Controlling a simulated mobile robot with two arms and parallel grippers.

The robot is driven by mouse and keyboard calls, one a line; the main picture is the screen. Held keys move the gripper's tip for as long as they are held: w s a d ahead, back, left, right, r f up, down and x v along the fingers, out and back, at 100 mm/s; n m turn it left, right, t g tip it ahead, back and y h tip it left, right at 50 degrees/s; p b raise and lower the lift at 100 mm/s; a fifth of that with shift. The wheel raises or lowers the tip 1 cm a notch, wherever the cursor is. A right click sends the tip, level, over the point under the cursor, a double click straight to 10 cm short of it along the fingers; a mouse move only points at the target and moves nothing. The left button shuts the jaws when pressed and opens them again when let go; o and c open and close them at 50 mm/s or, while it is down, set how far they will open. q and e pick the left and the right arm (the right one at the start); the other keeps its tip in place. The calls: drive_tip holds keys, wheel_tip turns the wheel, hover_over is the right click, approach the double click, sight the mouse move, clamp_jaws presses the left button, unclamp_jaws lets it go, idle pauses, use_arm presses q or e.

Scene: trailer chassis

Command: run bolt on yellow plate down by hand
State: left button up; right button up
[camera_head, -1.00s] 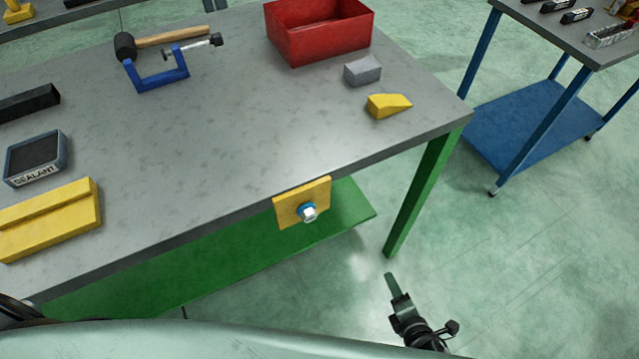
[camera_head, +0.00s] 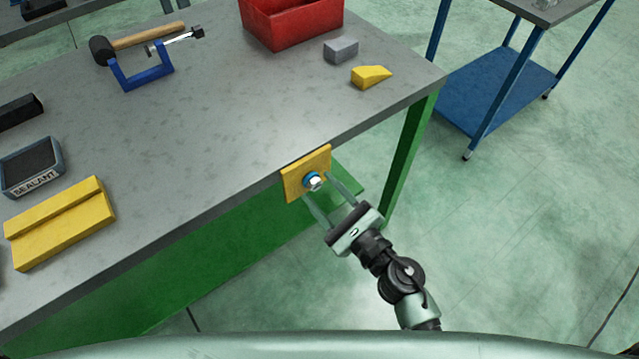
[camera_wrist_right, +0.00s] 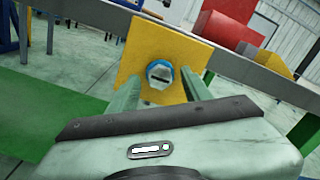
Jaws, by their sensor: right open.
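The yellow plate (camera_head: 294,182) is upright on the front edge of the grey workbench. The bolt (camera_head: 315,184) sticks out of its face, with a blue ring (camera_head: 308,178) behind the silver head. My right gripper (camera_head: 326,186) is open, its two fingers on either side of the bolt head in the head view. In the right wrist view the bolt (camera_wrist_right: 159,73) shows between and just beyond the fingers, in front of the yellow plate (camera_wrist_right: 150,40). I cannot tell whether the fingers touch the plate. My left gripper is not in view.
On the grey bench (camera_head: 215,120) are a blue clamp (camera_head: 145,80), a hammer (camera_head: 140,38), a red bin (camera_head: 290,25), a grey block (camera_head: 341,50), a yellow wedge (camera_head: 371,76), a sealant box (camera_head: 32,168) and a yellow block (camera_head: 60,225). A blue cart (camera_head: 497,85) stands right.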

drive_tip(key=shift+w+a, duration=0.4)
drive_tip(key=shift+w, duration=0.1)
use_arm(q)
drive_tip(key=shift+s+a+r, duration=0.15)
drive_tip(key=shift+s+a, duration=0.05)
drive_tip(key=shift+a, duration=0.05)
use_arm(e)
clamp_jaws()
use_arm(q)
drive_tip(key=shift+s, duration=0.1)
use_arm(e)
drive_tip(key=shift+m, duration=0.3)
